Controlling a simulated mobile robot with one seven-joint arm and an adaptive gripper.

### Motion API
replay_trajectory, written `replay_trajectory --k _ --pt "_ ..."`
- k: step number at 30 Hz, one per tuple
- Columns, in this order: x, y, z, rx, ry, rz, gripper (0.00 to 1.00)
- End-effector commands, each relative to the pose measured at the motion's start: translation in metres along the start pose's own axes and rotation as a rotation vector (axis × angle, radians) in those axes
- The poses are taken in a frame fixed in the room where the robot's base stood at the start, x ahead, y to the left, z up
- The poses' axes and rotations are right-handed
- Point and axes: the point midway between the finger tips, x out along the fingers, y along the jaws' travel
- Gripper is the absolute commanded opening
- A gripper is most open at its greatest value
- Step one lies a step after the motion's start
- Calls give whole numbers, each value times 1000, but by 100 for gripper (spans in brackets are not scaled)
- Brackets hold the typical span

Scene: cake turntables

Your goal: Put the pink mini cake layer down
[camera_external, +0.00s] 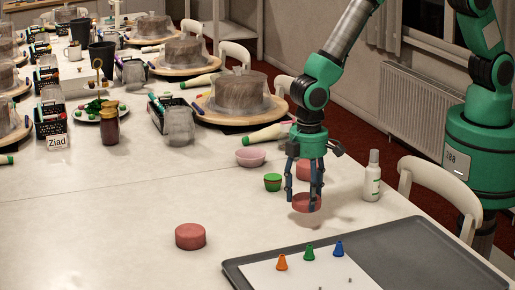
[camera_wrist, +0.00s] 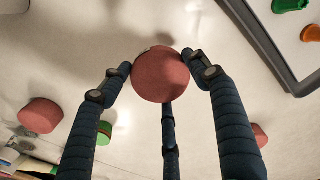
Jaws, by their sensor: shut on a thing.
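My gripper (camera_external: 305,200) is shut on a round pink mini cake layer (camera_external: 307,203), with its fingers pointing down around the layer's side. The held layer also shows in the wrist view (camera_wrist: 160,75), between the dark fingers. It is level, and a shadow on the table below it suggests it hangs slightly above the surface. A second pink layer (camera_external: 190,236) lies on the table to the left and nearer the camera. A third pink layer (camera_external: 308,170) lies just behind my gripper, partly hidden by the fingers.
A grey tray (camera_external: 240,268) with coloured piping tips stands front right. Covered cakes on turntables (camera_external: 240,120) fill the back. The table's left front is mostly clear.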

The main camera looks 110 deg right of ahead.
Motion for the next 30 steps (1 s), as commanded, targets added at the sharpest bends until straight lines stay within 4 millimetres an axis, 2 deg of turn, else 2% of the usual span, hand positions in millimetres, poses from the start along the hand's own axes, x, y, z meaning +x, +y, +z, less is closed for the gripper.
replay_trajectory --k 19,24,30 --pt "12 -23 -109 0 1 0 38" --pt "14 -26 -127 0 0 0 38" --pt "12 -28 -134 0 0 0 38"
